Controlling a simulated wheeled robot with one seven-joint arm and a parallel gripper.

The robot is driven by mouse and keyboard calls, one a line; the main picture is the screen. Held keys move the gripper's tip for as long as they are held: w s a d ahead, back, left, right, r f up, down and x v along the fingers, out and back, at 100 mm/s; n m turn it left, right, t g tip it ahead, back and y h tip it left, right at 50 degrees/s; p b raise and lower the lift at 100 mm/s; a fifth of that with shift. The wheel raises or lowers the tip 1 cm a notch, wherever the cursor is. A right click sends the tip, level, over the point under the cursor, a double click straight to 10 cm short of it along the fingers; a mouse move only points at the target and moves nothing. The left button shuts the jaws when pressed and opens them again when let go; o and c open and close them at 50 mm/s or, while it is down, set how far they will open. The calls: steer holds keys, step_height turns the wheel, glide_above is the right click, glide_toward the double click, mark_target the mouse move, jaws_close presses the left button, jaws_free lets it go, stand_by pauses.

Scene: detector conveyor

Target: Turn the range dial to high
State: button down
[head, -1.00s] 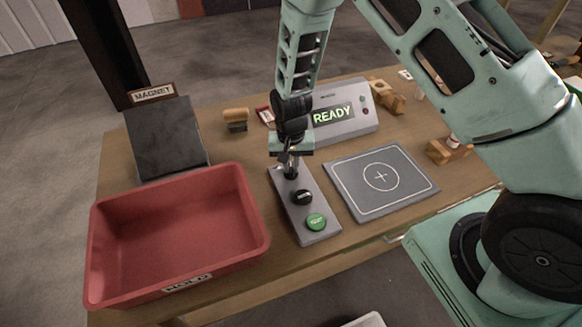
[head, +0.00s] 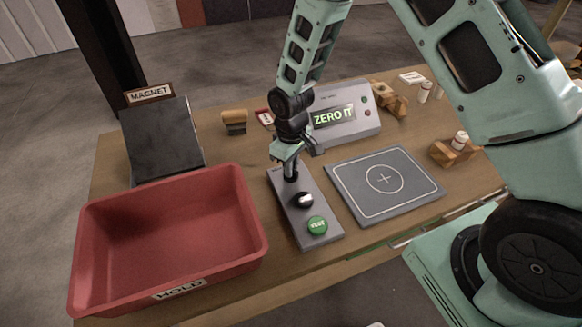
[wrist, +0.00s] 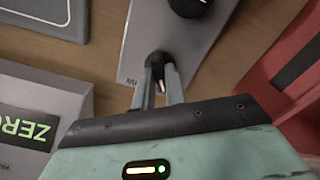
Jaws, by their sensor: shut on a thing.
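A narrow grey control panel (head: 322,238) lies on the bench. A small black dial (wrist: 157,58) with a white pointer mark sits at its far end, and my gripper (head: 291,167) is down over it. In the wrist view both fingers are closed on the dial's sides and partly cover it. Its label is mostly hidden, so I cannot read its setting. A second black knob (head: 302,200) stands mid-panel, clear of the fingers. A green button (head: 317,225) is at the near end. The display box (head: 367,122) behind reads "ZERO IT".
A red bin (head: 250,215) labelled HOLD stands left of the panel. A grey plate with a circled cross (head: 400,205) lies to the right. A dark sloped stand (head: 160,140) marked MAGNET is back left. Wooden holders (head: 455,153) stand at the right.

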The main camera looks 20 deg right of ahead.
steer(key=shift+n, duration=1.1)
steer(key=c, duration=1.4)
jaws_free()
steer(key=shift+c, duration=0.2)
steer(key=shift+r, duration=0.15)
step_height(320, 180, up, 17)
steer(key=b, duration=0.3)
steer(key=shift+r, duration=0.1)
steer(key=s+a+r, duration=0.1)
steer(key=s+a, duration=0.2)
steer(key=s, duration=1)
steer(key=s+a+r+m, duration=0.1)
steer(key=s+a, duration=0.2)
steer(key=s, duration=1)
steer(key=shift+s+a+y, duration=0.2)
steer(key=shift+s+y, duration=0.1)
steer(key=shift+s, duration=0.1)
